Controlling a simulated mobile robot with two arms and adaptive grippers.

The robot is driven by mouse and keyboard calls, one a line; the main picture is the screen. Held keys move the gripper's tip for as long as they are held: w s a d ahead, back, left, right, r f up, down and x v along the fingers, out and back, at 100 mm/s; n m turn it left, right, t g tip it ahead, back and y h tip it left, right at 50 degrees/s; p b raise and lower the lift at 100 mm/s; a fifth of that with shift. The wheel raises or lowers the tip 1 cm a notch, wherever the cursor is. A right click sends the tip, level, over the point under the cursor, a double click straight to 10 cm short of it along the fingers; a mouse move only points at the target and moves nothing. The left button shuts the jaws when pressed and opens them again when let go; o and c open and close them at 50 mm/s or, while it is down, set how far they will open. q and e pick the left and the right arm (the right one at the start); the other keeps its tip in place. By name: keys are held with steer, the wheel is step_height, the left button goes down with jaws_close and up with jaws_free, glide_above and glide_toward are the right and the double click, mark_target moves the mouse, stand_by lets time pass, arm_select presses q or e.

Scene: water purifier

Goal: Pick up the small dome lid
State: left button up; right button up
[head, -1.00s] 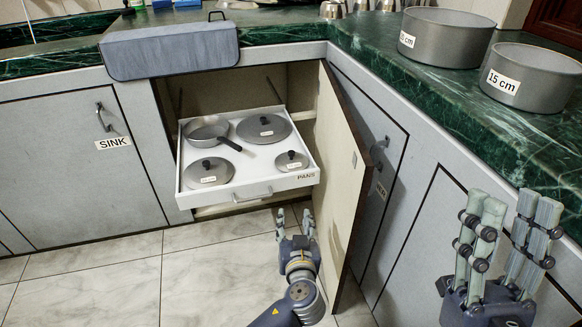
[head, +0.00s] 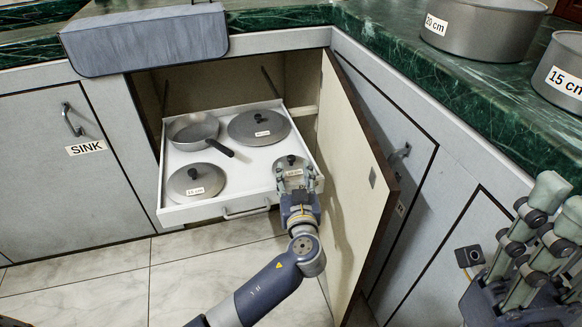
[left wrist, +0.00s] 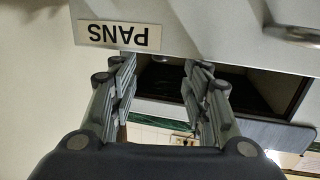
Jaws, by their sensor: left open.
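The small dome lid (head: 290,160), grey with a dark knob and a white label, lies at the right front of the pulled-out white drawer (head: 240,171). My left gripper (head: 296,172) is open in front of the drawer's right front corner. Its fingers overlap the lid's front in the head view and hide part of it. In the left wrist view the open, empty fingers (left wrist: 160,78) are by the drawer front with the upside-down PANS label (left wrist: 119,36); the lid does not show there. My right gripper (head: 545,215) is open and empty at the right edge, partly cut off.
The drawer also holds a frying pan (head: 194,132), a large lid (head: 258,126) and a left front lid (head: 197,182). The open cabinet door (head: 350,185) stands close to my left arm's right. Two labelled pots (head: 475,30) are on the green counter (head: 400,60). Floor in front is clear.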

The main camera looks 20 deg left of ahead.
mark_target(292, 160)
arm_select(q)
steer(key=b+x, duration=0.1)
steer(key=x, duration=0.6)
steer(key=shift+w+a+b, duration=0.15)
steer(key=shift+w+b, duration=0.05)
steer(key=shift+b, duration=0.1)
jaws_close()
